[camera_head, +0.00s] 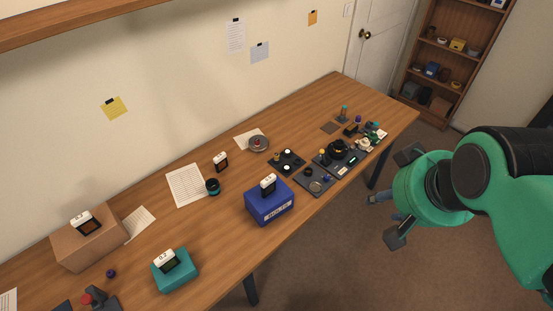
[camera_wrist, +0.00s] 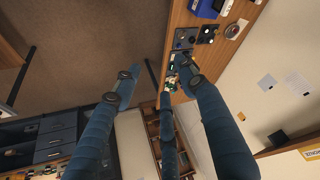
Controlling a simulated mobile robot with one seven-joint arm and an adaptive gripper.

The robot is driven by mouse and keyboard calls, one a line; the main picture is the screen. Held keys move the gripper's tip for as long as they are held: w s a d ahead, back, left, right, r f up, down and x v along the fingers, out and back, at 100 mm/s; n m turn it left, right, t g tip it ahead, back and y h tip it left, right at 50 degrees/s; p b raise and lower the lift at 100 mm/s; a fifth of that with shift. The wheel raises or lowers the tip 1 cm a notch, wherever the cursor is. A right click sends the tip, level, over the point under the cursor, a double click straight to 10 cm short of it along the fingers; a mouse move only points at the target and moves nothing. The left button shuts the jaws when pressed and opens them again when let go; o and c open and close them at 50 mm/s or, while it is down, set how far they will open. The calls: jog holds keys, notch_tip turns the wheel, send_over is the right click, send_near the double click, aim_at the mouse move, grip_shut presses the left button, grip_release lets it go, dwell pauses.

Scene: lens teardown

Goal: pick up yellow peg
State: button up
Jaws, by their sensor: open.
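Small yellow upright pieces stand on the dark trays toward the far end of the table in the head view. One yellowish piece (camera_head: 277,157) is on the tray with round white parts, and a yellow-orange piece (camera_head: 322,153) is beside the black lens body. I cannot tell which is the yellow peg. My gripper (camera_head: 393,198) is open and empty, off the table's right side and apart from the trays. In the wrist view my gripper (camera_wrist: 158,72) has its fingers spread, with the table end beyond the right finger.
A blue box (camera_head: 269,205), a teal box (camera_head: 176,272) and a cardboard box (camera_head: 85,245) stand on the wooden table (camera_head: 225,235). A black lens body (camera_head: 337,148) and several small parts crowd the far end. Open floor lies between my arm and the table.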

jog(key=w+a+r+m+g+p, duration=0.1)
jog(key=w+a+r, duration=0.1)
jog(key=w, duration=0.7)
jog(key=w+a+r+m+g+p, duration=0.1)
jog(key=w+a+r, duration=0.1)
jog(key=w, duration=0.6)
jog(key=m+g+p, duration=0.4)
jog(key=m+p, duration=0.2)
jog(key=m, duration=0.1)
send_over(276, 154)
notch_tip(276, 154, down, 36)
jog(key=shift+s+d, duration=0.1)
jog(key=shift+s, duration=0.05)
jog(key=shift+f, duration=0.1)
jog(key=shift+f, duration=4.25)
